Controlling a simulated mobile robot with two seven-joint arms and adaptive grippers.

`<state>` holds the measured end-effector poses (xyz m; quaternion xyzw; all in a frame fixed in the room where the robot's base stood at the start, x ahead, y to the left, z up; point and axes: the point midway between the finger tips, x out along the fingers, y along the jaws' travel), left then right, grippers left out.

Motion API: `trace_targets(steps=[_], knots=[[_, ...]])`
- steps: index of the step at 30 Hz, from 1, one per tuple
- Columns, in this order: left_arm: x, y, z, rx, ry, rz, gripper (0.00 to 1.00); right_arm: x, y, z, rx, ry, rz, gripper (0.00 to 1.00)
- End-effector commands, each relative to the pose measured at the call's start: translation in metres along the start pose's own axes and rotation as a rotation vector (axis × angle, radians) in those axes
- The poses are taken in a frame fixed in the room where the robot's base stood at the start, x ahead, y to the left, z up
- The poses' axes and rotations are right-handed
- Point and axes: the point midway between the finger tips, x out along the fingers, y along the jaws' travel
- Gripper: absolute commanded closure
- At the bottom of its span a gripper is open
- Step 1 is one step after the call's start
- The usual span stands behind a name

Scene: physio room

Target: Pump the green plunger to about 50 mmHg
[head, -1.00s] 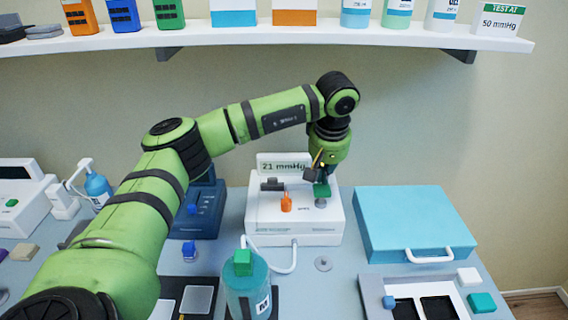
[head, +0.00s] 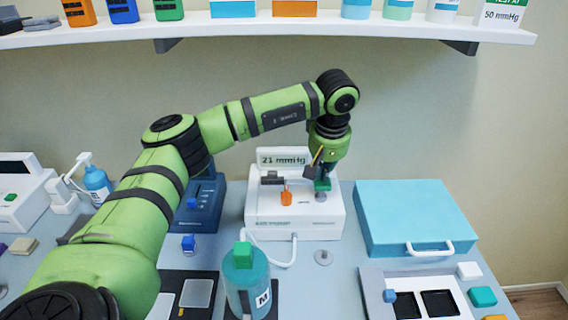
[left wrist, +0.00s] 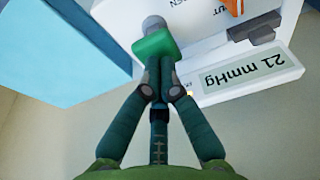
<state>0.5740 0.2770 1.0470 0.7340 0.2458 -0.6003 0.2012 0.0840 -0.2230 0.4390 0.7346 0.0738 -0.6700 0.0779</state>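The white pump unit (head: 300,225) stands on the table, and its display (head: 283,159) reads 21 mmHg. The display also shows upside down in the left wrist view (left wrist: 250,75). The green plunger (head: 322,185) sits at the right of the unit's top, above a grey round part; it shows in the left wrist view too (left wrist: 153,44). My left gripper (left wrist: 157,68) points down at the plunger. Its fingers are together, with the tips at the green cap, apparently touching it; the exact contact is hidden. My right gripper is in neither view.
An orange knob (head: 286,199) and a dark grey part (head: 272,178) sit beside the plunger. A blue case (head: 415,215) is close on the right. A teal bottle (head: 245,285) stands in front. A shelf (head: 300,35) runs above, with a partly cut-off 50 mmHg sign (head: 503,14).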

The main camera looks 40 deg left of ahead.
Motion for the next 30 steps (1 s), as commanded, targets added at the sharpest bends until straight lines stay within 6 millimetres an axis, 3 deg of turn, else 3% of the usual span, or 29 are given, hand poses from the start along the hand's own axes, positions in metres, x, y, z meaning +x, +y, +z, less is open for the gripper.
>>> trace_targets(steps=[21,30], knots=[[0.039,-0.001,0.008,0.000,-0.002,-0.003,1.00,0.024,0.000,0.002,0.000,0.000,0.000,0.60],[0.033,-0.001,0.007,0.001,-0.003,-0.004,1.00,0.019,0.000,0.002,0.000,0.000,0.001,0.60]])
